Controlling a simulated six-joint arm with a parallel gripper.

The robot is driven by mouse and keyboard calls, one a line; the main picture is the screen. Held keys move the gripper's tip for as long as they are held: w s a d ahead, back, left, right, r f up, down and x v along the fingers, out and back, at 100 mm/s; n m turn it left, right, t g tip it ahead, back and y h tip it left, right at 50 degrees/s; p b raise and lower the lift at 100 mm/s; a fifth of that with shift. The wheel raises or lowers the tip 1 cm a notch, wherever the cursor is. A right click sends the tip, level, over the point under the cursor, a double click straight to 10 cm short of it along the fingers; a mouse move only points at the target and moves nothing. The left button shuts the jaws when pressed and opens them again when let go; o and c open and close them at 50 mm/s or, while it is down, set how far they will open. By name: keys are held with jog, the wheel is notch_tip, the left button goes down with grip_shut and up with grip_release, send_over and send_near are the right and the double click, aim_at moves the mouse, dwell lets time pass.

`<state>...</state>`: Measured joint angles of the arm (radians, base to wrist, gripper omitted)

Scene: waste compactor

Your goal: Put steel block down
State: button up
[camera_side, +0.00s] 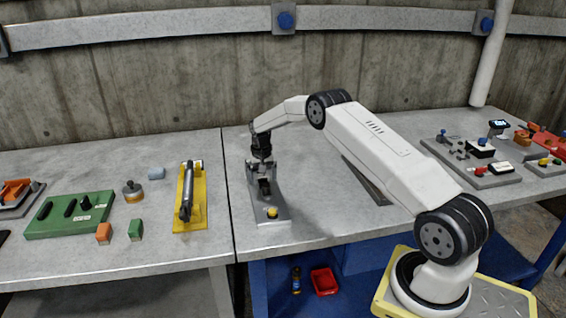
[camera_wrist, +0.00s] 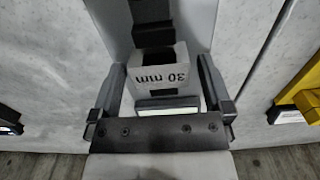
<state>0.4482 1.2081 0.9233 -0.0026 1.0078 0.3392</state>
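The steel block (camera_wrist: 160,75), a pale grey block marked "30 mm", shows between the fingers of my gripper in the wrist view. It sits against a dark part of a grey fixture. My gripper (camera_wrist: 160,78) has its fingers spread on either side of the block, with a visible gap at the right finger. In the side view my gripper (camera_side: 264,184) points down low over the grey fixture plate (camera_side: 270,218), which has a yellow button near its front. The block is too hidden there to make out.
A yellow fixture (camera_side: 190,210) with a dark bar stands to the left. A grey control board (camera_side: 470,175) lies at right.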

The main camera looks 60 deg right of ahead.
aim_at(262, 176)
jog(key=shift+r, duration=0.2)
notch_tip(262, 176, up, 12)
dwell(0.6)
jog(key=shift+a, duration=0.1)
dwell(0.4)
jog(key=s+a+r+n+t, duration=0.15)
jog(key=s+a+n, duration=0.55)
jog(key=a, duration=1)
jog(key=s+a+n, duration=0.1)
jog(key=s+a, duration=0.3)
jog(key=s, duration=0.6)
jog(key=s+a+f+n+t, duration=0.1)
jog(key=s+a, duration=0.4)
jog(key=s, duration=0.5)
jog(key=shift+a+f, duration=0.2)
jog(key=shift+f, duration=0.1)
